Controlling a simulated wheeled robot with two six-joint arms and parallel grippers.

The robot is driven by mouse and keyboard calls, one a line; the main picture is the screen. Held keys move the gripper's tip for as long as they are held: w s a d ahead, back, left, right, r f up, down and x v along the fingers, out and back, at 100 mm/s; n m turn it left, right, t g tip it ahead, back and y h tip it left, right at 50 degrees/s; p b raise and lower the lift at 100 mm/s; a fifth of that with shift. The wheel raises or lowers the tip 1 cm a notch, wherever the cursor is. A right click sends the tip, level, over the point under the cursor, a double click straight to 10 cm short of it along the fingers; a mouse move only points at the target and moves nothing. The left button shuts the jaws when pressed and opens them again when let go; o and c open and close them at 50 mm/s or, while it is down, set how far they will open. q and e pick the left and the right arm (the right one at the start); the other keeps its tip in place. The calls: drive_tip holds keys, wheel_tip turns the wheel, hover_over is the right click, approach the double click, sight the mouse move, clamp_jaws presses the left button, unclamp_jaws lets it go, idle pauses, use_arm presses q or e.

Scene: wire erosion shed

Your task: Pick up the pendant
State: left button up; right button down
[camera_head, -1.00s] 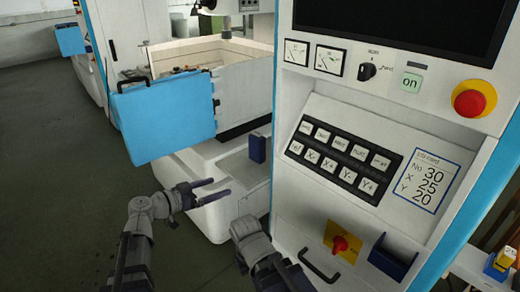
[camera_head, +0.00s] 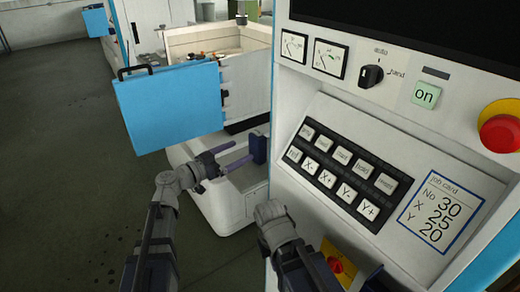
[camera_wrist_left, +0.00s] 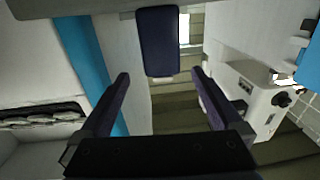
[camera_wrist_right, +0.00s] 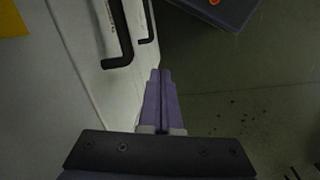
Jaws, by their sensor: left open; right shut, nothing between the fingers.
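The pendant, a dark navy upright block (camera_head: 258,148), sits against the side of the white machine, just above a pale ledge. In the left wrist view, the pendant (camera_wrist_left: 160,40) is upright, centred just beyond the open fingertips. My left gripper (camera_head: 241,151) is open and empty, its two fingers pointing at the pendant; I cannot tell whether they touch it. In the left wrist view, the left gripper (camera_wrist_left: 160,74) has one finger on each side of the pendant's line. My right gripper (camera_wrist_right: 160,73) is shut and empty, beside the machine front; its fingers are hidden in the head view.
The control panel (camera_head: 345,165) with its button block fills the right, with a red stop button (camera_head: 502,132). A blue door (camera_head: 170,105) stands open at left above the ledge. A black handle (camera_wrist_right: 118,40) juts out near my right gripper. The floor at left is clear.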

sight(253, 141)
use_arm(q)
drive_tip(key=shift+x, duration=1.15)
drive_tip(key=shift+w+d+r, duration=0.15)
drive_tip(key=shift+w+r, duration=0.05)
drive_tip(key=x, duration=0.3)
drive_tip(key=p+x, duration=0.1)
drive_tip(key=shift+w+d+r, duration=0.15)
drive_tip(key=shift+w+r, duration=0.1)
drive_tip(key=shift+r, duration=0.05)
drive_tip(key=c, duration=1.5)
